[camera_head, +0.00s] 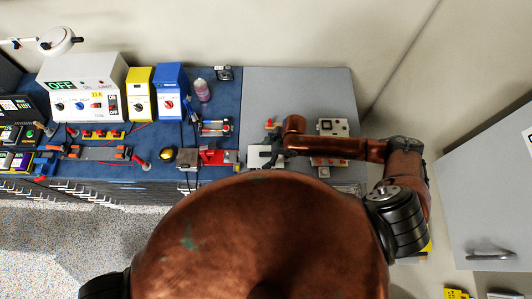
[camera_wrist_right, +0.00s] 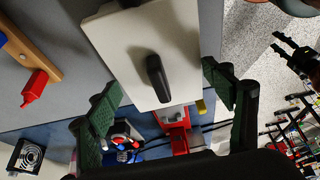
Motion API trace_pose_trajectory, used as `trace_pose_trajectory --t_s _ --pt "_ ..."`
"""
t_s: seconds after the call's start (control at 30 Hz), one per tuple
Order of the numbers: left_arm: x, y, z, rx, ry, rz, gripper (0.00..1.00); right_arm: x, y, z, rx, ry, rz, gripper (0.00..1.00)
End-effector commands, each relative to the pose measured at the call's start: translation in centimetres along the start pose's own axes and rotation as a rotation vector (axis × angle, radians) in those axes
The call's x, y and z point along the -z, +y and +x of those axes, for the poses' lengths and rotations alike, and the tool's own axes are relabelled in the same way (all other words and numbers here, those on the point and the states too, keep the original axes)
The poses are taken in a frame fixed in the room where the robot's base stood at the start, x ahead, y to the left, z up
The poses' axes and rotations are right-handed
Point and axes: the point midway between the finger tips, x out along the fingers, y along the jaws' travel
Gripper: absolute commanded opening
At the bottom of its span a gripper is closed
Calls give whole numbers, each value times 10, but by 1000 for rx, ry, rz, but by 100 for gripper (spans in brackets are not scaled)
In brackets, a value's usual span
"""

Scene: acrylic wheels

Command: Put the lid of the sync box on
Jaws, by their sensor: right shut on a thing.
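A white lid with a black handle (camera_wrist_right: 157,78) fills the middle of the right wrist view. My right gripper (camera_wrist_right: 165,92) has a green finger along each side edge of it and is shut on the lid. In the head view the lid (camera_head: 258,156) shows as a small white patch at the left edge of the grey mat, under my right gripper (camera_head: 268,150). I cannot tell for certain which object is the sync box. A dark pronged part (camera_wrist_right: 293,48) at the right of the wrist view may be my left gripper; its state is unclear.
Red device parts (camera_head: 215,157) and a grey block (camera_head: 187,159) stand on the blue mat left of my gripper. A white-faced box (camera_head: 333,127) stands on the grey mat. Power supplies (camera_head: 170,92) line the back. The grey mat's rear (camera_head: 290,90) is clear.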

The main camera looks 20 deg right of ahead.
Motion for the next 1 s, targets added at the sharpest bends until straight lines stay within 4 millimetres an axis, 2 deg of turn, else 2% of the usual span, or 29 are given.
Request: trace_pose_trajectory --t_s 1.0 --pt "1 0 -8 0 0 0 40 0 0 0 0 0 0 46"
